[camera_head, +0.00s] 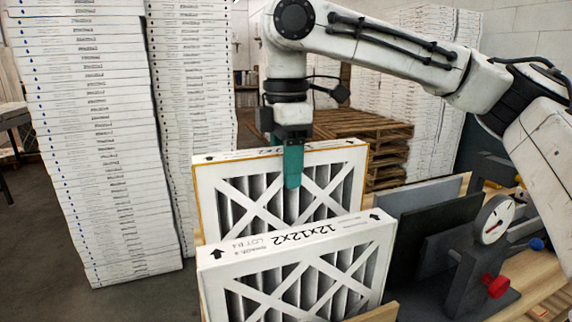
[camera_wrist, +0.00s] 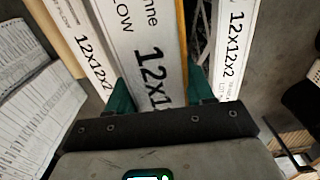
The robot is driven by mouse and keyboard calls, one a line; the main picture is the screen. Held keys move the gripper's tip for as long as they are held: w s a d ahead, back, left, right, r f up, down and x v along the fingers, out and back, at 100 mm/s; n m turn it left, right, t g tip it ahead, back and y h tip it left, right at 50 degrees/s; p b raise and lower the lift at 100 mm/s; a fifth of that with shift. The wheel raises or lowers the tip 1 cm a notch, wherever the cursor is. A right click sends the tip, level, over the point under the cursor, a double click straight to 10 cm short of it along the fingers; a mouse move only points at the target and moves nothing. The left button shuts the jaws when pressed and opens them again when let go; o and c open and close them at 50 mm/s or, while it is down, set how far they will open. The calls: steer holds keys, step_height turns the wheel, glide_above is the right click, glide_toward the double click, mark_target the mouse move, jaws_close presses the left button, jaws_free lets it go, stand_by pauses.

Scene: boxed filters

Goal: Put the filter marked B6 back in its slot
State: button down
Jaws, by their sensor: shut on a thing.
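My gripper (camera_wrist: 160,92), with teal fingers, is shut on the top of a white-framed pleated filter with an orange edge (camera_head: 330,158). In the wrist view this held filter (camera_wrist: 148,40) lies between the fingers, its print partly covered; I cannot read its lot mark. In the head view it stands upright behind a nearer filter (camera_head: 300,240) printed 12x12x2, whose small lot mark looks like B4. The wrist view shows a 12x12x2 filter on each side, left (camera_wrist: 78,40) and right (camera_wrist: 233,50). The slot and the held filter's lower edge are hidden.
Dark and grey panels (camera_head: 432,235) stand right of the filters, beside a fixture with a round dial (camera_head: 494,220) and a red knob (camera_head: 497,286). Tall stacks of white boxes (camera_head: 95,130) stand at left. Wooden pallets (camera_head: 365,135) lie behind.

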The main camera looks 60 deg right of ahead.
steer(key=shift+f+b, duration=1.7)
steer(key=shift+f, duration=2.95)
steer(key=c, duration=0.8)
jaws_free()
steer(key=shift+o, duration=0.2)
step_height(320, 180, up, 7)
steer(key=p, duration=0.8)
glide_above(286, 212)
steer(key=w+d, duration=0.1)
steer(key=d, duration=0.1)
steer(key=shift+w, duration=0.2)
steer(key=o, duration=0.6)
